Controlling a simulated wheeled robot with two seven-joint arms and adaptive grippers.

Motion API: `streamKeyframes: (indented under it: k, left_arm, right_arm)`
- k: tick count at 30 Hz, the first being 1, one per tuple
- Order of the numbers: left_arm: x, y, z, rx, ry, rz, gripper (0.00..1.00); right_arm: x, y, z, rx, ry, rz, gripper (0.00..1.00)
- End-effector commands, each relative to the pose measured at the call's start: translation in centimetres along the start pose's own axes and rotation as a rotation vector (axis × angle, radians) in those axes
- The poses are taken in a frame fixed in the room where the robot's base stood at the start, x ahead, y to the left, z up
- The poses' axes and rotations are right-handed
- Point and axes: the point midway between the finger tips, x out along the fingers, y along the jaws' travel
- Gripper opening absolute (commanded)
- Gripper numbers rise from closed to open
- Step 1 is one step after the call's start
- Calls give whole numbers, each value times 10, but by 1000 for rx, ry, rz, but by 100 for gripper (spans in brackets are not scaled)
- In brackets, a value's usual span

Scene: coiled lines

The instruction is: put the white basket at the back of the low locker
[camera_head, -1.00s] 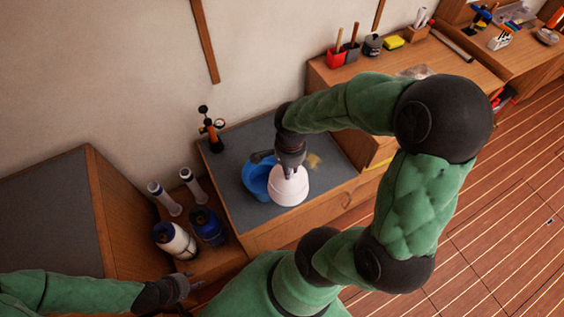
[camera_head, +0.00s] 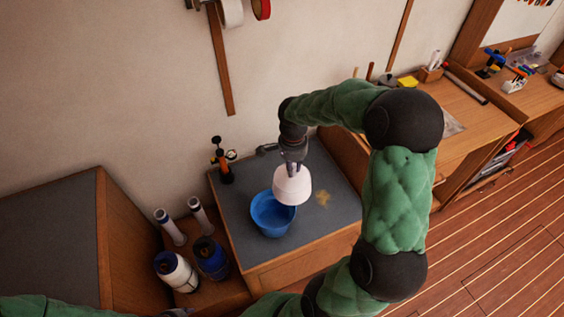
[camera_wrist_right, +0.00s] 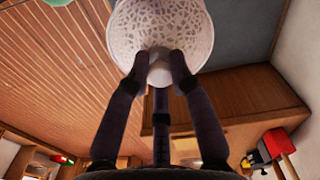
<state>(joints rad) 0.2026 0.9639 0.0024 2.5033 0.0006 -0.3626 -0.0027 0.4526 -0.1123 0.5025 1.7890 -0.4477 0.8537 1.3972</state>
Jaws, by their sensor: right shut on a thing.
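The white basket (camera_head: 292,186) is a pale tapered vessel with a lacy pierced wall, seen close in the right wrist view (camera_wrist_right: 160,32). My right gripper (camera_head: 292,163) is shut on its narrow end and holds it over the low locker. In the right wrist view the two dark fingers (camera_wrist_right: 158,70) pinch that end. The low locker has a grey top (camera_head: 235,207) and wooden sides. In the head view the basket overlaps the back right rim of a blue bowl; its height above the top is hard to tell. Of my left arm only a green part shows at the bottom left.
The blue bowl (camera_head: 270,219) stands on the locker top. A black and orange pump-like thing (camera_head: 223,162) stands at its back left corner. A yellowish patch (camera_head: 323,198) lies right of the basket. Bottles (camera_head: 176,270) stand left. Grey top behind the bowl is clear.

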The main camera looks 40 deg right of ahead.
Motion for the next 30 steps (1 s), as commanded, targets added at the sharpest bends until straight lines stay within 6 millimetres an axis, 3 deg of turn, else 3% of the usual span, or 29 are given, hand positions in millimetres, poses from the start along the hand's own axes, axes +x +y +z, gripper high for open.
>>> streamKeyframes:
  k: [12, 30]
  left_arm:
    - [14, -5, -1, 0, 0, 0, 40]
    - [33, -12, -1, 0, 0, 0, 40]
  right_arm:
    - [17, -71, -37, 3, 2, 3, 0]
    - [54, -160, -77, 2, -2, 2, 0]
